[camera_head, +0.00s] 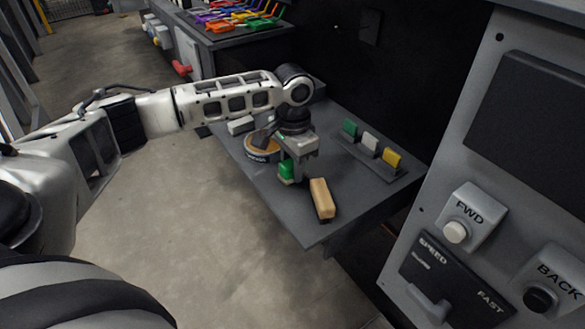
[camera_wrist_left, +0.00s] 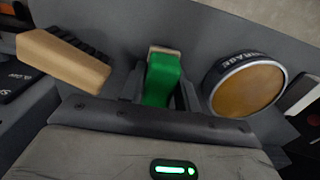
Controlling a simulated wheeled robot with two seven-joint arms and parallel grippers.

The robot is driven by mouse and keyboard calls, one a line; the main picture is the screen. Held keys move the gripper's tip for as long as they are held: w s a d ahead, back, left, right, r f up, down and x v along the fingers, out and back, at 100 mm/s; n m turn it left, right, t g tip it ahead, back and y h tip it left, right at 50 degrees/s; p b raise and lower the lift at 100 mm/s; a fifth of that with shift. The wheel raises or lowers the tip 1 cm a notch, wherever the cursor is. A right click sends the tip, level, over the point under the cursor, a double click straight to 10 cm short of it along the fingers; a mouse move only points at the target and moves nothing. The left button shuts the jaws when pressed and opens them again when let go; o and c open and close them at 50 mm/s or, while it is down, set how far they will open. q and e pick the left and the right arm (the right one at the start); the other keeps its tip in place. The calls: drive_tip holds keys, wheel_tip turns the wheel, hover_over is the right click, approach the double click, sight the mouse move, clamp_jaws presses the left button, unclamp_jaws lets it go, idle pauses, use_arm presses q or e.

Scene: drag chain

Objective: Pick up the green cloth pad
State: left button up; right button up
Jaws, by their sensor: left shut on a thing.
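The green cloth pad (camera_head: 286,169) is a small green block with a pale strip at one end, over the grey table. My left gripper (camera_head: 291,163) reaches down over the table and is shut on it. In the left wrist view the green pad (camera_wrist_left: 162,82) sits between the two fingers (camera_wrist_left: 160,95), its pale edge at the far end. I cannot tell whether the pad touches the table. My right gripper is not in view.
A wooden brush (camera_head: 320,198) lies close to the right of the gripper. A round tin (camera_head: 259,150) is close on its left. Green, white and yellow blocks (camera_head: 369,143) stand on a rack at the table's right. A control panel (camera_head: 480,205) is at far right.

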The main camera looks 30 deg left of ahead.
use_arm(q)
drive_tip(key=s+a+r, duration=0.1)
drive_tip(key=s+r, duration=1.1)
drive_tip(key=s, duration=0.2)
drive_tip(key=shift+a+p, duration=0.35)
drive_tip(key=shift+a, duration=0.05)
drive_tip(key=o, duration=0.4)
drive_tip(key=shift+w, duration=0.1)
drive_tip(key=shift+c, duration=1.6)
